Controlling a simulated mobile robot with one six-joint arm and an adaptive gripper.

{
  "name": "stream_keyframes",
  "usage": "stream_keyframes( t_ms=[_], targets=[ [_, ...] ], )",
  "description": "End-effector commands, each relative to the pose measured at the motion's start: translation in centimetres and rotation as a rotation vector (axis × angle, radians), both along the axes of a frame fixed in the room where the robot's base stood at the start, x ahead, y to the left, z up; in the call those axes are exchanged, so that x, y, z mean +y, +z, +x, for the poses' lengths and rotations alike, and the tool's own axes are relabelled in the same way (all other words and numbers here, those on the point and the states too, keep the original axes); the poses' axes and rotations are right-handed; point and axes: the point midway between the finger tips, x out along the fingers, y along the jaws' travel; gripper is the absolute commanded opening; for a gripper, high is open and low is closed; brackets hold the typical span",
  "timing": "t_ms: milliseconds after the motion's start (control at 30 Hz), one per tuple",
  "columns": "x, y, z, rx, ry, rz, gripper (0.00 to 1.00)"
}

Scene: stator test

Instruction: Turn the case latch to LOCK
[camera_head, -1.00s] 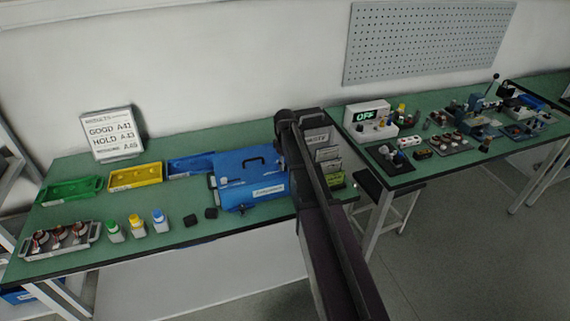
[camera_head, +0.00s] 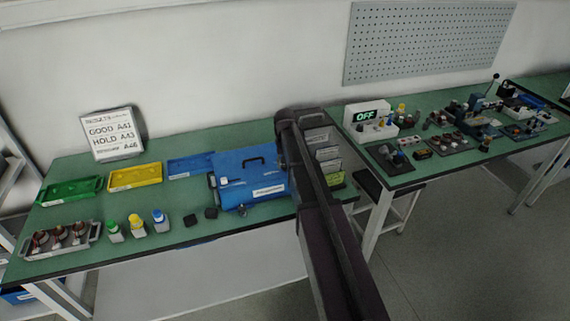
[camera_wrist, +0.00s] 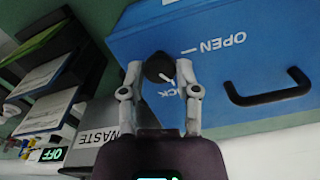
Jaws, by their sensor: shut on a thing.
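The blue case (camera_head: 250,178) stands on the green bench, left of my arm in the head view. In the wrist view its blue top (camera_wrist: 240,70) carries the word OPEN, a white tick and a dark handle (camera_wrist: 270,92). The latch is a dark round knob (camera_wrist: 157,66). My gripper (camera_wrist: 160,72) is shut on it, one finger on each side. A short white mark shows at the knob's lower right edge, close to the partly hidden LOCK lettering. The knob's exact angle is hard to tell. In the head view my arm hides the gripper and latch.
Green (camera_head: 70,190), yellow (camera_head: 135,177) and blue (camera_head: 190,166) trays and several small bottles stand left of the case. A grey bin marked WASTE (camera_wrist: 100,135) and a rack of cards (camera_wrist: 45,75) are close beside the gripper in the wrist view.

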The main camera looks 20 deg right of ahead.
Motion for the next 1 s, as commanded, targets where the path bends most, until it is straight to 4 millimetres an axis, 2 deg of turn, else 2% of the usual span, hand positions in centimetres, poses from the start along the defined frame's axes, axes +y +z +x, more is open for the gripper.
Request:
stream_keyframes(
  t_ms=[500,733,1000],
  targets=[
    [0.04,-0.03,-0.11,0.002,-0.421,0.001,0.0],
    [0.05,-0.03,-0.12,0.003,-0.505,0.001,0.0],
    [0.04,-0.03,-0.11,0.002,-0.525,0.001,0.0]
  ],
)
